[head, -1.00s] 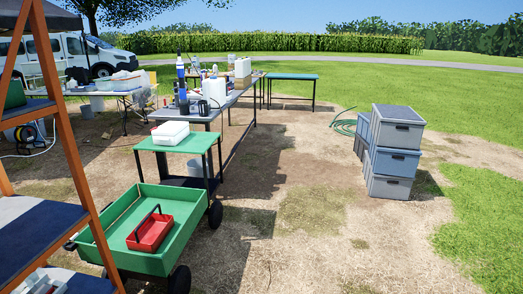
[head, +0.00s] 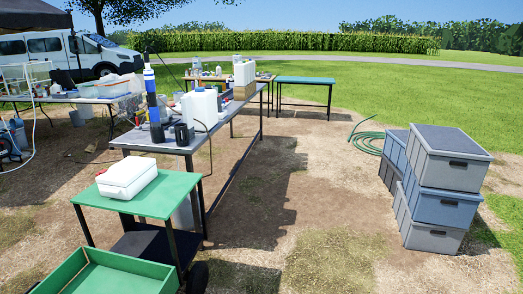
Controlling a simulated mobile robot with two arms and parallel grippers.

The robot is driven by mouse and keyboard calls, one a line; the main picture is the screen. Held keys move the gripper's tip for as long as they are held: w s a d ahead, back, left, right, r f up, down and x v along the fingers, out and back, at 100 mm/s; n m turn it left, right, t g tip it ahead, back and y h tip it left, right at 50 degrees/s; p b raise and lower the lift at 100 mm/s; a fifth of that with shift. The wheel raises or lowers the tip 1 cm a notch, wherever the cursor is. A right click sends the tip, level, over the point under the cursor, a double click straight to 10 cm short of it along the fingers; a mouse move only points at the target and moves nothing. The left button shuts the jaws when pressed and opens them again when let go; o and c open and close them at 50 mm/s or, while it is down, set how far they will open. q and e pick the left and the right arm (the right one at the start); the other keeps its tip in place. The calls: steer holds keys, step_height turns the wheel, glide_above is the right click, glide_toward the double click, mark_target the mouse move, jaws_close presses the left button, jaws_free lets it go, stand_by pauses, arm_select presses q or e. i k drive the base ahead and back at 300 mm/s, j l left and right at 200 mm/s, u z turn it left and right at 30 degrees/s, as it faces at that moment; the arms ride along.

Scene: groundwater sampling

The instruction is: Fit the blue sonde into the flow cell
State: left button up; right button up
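A tall, slim blue cylinder with a white band (head: 149,79) stands upright near the left edge of the long grey table (head: 228,122) in the head view. It looks like the blue sonde, but it is too small to be sure. Dark cylindrical items (head: 157,132) stand at its foot, with a dark cup-like item (head: 181,134) to their right. I cannot tell which thing is the flow cell. Neither of my grippers is in view.
A green-topped cart (head: 160,197) carrying a white box (head: 127,178) stands before the table, with a green wagon (head: 110,272) nearer. White jugs (head: 200,108) stand on the table. Stacked grey crates (head: 443,190) and a green hose (head: 368,142) lie right. Bare ground between is clear.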

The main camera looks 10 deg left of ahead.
mark_target(165, 118)
steer(key=i+l+u, duration=0.15)
steer(key=i+u, duration=0.3)
steer(key=i, duration=0.15)
steer(key=i+l+u, duration=0.45)
steer(key=i, duration=0.15)
steer(key=i+l+u, duration=0.55)
steer(key=u, duration=0.3)
steer(key=i+l+u, duration=0.1)
steer(key=u, duration=0.25)
